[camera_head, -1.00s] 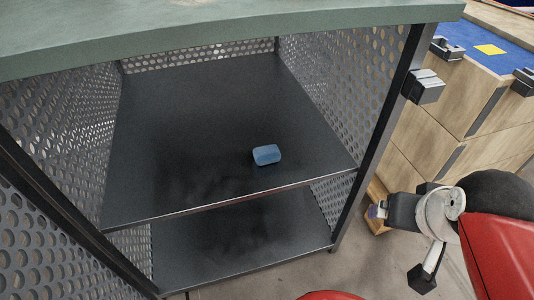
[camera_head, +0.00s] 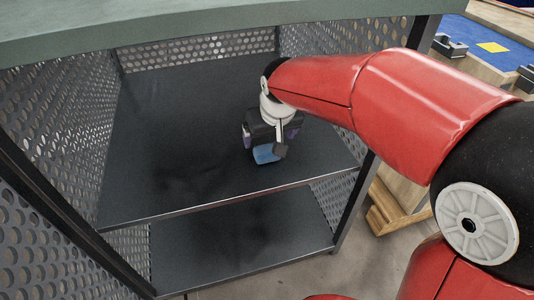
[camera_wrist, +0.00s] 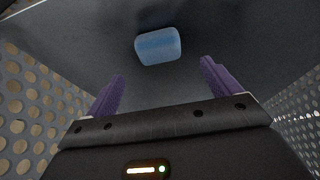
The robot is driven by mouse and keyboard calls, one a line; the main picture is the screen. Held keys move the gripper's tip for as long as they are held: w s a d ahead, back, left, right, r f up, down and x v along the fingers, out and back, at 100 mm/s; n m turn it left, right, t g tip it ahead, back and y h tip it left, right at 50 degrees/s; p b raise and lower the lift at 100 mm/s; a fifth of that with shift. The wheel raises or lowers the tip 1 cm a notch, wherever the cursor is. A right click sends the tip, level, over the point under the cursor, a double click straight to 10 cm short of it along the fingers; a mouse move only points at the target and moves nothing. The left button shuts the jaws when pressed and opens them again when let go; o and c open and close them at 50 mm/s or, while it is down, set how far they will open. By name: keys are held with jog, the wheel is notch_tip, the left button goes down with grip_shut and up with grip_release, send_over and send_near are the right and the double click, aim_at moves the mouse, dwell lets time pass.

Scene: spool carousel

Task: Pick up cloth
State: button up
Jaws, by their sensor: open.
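The cloth (camera_head: 265,154) looks like a small blue rounded block and lies on the dark upper shelf (camera_head: 170,170), near its front right. In the wrist view the cloth (camera_wrist: 158,46) lies ahead of the fingertips, about in line with the gap between them. My gripper (camera_head: 271,140) is inside the shelf unit, above and close to the cloth, and hides part of it in the head view. In the wrist view its two purple fingers (camera_wrist: 162,75) are spread apart with nothing between them.
The shelf unit has a green top (camera_head: 200,28) above and perforated metal side panels (camera_head: 50,125). A lower shelf (camera_head: 240,240) lies below. Wooden cabinets (camera_head: 455,70) with a blue top stand at the right. The upper shelf is otherwise bare.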

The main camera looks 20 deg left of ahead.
aim_at(268, 150)
jog(key=x, duration=0.7)
jog(key=shift+s+d+f+b, duration=0.2)
jog(key=shift+s+b, duration=0.1)
jog(key=shift+s, duration=0.15)
jog(key=shift+r, duration=0.1)
jog(key=c, duration=1.1)
notch_tip(268, 150, up, 10)
jog(key=shift+p, duration=0.65)
jog(key=shift+c, duration=0.2)
